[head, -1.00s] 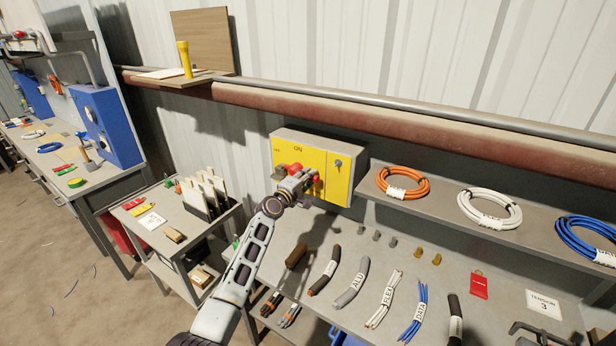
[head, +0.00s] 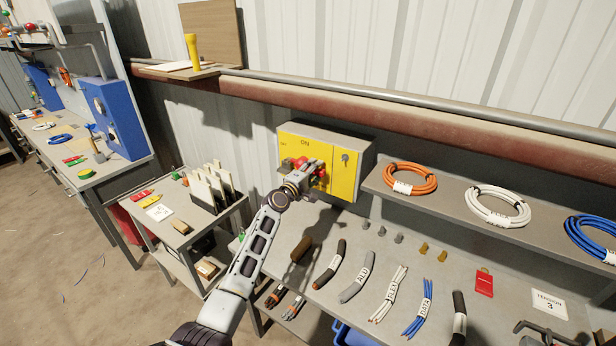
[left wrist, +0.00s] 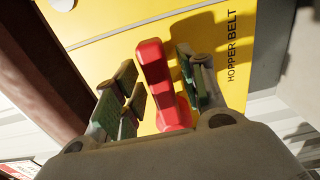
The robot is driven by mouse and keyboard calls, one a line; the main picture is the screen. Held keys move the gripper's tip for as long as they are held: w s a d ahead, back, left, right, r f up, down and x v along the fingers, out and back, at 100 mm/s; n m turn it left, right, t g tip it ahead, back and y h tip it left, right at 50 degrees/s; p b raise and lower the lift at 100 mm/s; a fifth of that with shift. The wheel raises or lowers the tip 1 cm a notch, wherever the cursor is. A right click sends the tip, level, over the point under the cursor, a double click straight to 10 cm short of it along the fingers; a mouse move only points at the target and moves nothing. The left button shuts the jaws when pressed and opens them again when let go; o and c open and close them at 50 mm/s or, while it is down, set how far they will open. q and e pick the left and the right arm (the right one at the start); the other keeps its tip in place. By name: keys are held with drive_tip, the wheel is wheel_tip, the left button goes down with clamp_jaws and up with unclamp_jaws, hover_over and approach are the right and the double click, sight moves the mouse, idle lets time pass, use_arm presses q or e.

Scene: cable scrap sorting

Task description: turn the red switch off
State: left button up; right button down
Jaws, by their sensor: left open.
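The red switch (left wrist: 152,80) stands out from a yellow panel (left wrist: 100,62) in the left wrist view. Its lever lies between the two fingers of my left gripper (left wrist: 158,66), which is open, with a narrow gap visible on the right. I cannot tell whether the left finger touches it. In the head view my left gripper (head: 314,172) is in front of the yellow switch box (head: 343,178), and red parts of the switch (head: 299,162) show around it. The gripper hides much of the switch. My right gripper is not in view.
The panel reads "ON" at the top and "HOPPER BELT". A key-like lock (head: 345,157) sits on its right. A shelf (head: 440,213) with cable coils is at right. Cable pieces lie on the bench (head: 325,235) below. A side table (head: 181,240) holds upright white plates.

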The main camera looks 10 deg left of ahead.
use_arm(q)
drive_tip(key=v, duration=1.2)
idle(0.6)
